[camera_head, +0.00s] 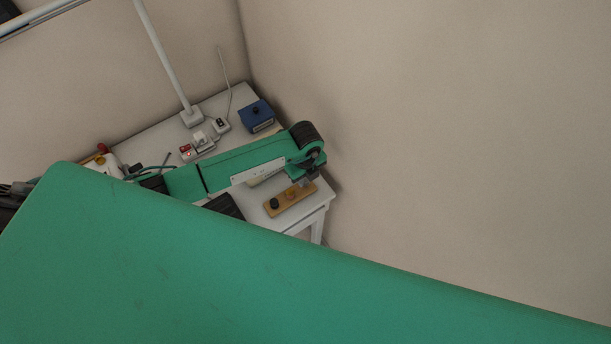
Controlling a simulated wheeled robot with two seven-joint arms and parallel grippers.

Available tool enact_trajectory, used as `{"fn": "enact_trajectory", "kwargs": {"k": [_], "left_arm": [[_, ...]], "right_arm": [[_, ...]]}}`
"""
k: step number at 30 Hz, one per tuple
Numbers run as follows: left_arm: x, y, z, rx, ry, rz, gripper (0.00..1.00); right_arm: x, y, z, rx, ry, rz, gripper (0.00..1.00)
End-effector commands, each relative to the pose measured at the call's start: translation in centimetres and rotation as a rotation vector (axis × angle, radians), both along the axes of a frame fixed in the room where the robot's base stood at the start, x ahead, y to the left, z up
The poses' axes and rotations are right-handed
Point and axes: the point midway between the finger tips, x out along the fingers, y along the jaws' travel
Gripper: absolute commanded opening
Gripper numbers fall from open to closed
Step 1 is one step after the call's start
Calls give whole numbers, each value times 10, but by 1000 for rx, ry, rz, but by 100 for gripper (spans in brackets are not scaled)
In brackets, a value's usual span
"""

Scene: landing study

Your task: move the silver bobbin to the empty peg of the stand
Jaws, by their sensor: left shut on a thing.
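The wooden stand (278,211) is a small tan board near the table's right front corner. A black bobbin (274,203) stands at its left end and an orange-yellow one (291,194) near its middle. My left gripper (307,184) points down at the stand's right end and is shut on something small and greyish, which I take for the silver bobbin. The gripper hides most of it, and I cannot tell whether it touches the stand or a peg. My right gripper is not in view.
The white table (150,137) stands in a corner against the walls. A blue box (256,115), a lamp base (192,117) and small white devices (200,141) stand behind my left arm. A dark object (225,206) lies left of the stand.

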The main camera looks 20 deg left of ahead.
Motion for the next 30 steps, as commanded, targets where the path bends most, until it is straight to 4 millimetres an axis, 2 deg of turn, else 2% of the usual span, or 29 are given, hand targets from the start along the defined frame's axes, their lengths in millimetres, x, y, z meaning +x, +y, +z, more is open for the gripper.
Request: {"fn": "enact_trajectory", "kwargs": {"k": [30], "left_arm": [[0,0,-23,0,0,0,0]], "right_arm": [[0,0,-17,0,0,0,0]]}}
